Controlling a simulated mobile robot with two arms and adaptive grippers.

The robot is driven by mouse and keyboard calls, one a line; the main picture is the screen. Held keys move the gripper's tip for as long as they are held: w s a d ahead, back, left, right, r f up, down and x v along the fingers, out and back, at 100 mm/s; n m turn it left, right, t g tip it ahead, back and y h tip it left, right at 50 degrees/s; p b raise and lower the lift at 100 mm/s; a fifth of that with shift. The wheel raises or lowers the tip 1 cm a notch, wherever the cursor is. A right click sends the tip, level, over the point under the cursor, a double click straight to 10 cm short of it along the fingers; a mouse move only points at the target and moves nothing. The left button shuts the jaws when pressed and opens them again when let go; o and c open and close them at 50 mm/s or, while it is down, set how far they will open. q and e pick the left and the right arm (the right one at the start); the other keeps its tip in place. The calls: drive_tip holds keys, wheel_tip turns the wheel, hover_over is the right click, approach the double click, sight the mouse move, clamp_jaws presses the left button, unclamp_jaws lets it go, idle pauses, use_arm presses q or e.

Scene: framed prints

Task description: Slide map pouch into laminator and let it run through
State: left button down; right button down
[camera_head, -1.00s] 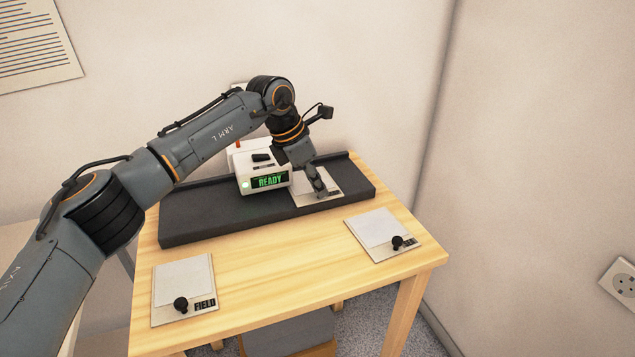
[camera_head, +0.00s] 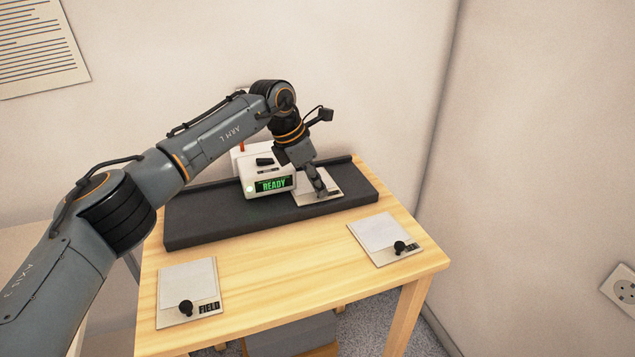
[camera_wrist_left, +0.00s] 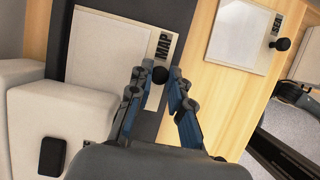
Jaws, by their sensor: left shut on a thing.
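The map pouch (camera_head: 331,180), a pale sheet with a MAP label in the left wrist view (camera_wrist_left: 100,52), lies flat on the dark bed (camera_head: 215,222) at the laminator's right side. Its left edge is at or under the laminator; the exact overlap is hidden. The white laminator (camera_head: 258,168) shows READY in green, with a lit lamp on its front. It also shows in the left wrist view (camera_wrist_left: 35,125). My left gripper (camera_head: 322,192) points down, its fingers (camera_wrist_left: 160,75) shut on the pouch's black knob. My right gripper is not in view.
A FIELD pouch (camera_head: 187,282) lies at the table's front left, and another knobbed pouch (camera_head: 378,233) at the right, its label reading like SEA in the wrist view. The wooden table (camera_head: 285,275) is clear between them. A wall stands close behind the bed.

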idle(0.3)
use_arm(q)
drive_tip(key=c, duration=1.2)
unclamp_jaws()
drive_tip(key=shift+w, duration=0.1)
drive_tip(key=shift+o, duration=0.2)
drive_tip(key=shift+r, duration=0.1)
